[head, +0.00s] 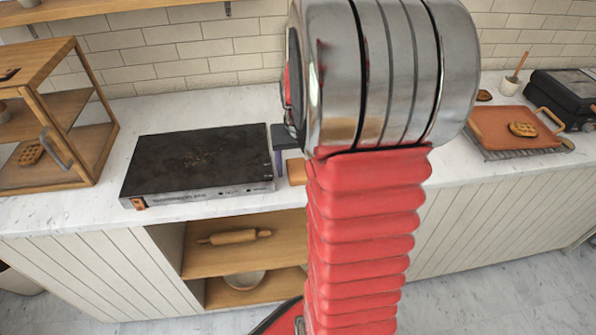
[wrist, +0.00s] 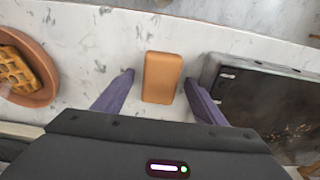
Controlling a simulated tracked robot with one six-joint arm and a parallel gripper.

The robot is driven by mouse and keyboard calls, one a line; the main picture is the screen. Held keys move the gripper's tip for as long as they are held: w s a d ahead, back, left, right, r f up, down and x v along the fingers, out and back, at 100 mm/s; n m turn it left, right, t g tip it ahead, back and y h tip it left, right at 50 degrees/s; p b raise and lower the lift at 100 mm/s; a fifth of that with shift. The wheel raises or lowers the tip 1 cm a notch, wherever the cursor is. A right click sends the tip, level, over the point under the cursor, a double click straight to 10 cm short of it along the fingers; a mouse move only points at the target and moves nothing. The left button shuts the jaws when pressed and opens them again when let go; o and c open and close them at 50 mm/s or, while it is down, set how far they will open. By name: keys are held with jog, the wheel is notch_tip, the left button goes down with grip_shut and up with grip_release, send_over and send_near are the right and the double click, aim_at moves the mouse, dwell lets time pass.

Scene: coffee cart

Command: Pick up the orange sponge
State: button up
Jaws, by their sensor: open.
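The orange sponge (wrist: 162,77) is a small rounded block lying on the marble counter. In the wrist view it lies between and just beyond the two purple fingers of my gripper (wrist: 158,90), with bare counter showing on both sides of it. My gripper is open and holds nothing. In the head view the sponge (head: 297,172) shows only in part beside the black griddle, mostly hidden by my red and chrome arm. A part of my gripper (head: 285,150) shows just behind it.
The black griddle (head: 200,162) stands close left of the sponge in the head view. A wooden cabinet (head: 60,120) stands farther left. An orange tray (head: 510,130) with a waffle and a black appliance (head: 565,92) are at the right. A terracotta plate (wrist: 45,92) holds a waffle.

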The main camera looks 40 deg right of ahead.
jog(key=shift+f, duration=0.25)
jog(key=shift+c, duration=0.6)
jog(key=c, duration=1)
jog(key=shift+r, duration=0.1)
notch_tip(320, 180, up, 10)
jog(key=shift+r, duration=0.2)
dwell(0.3)
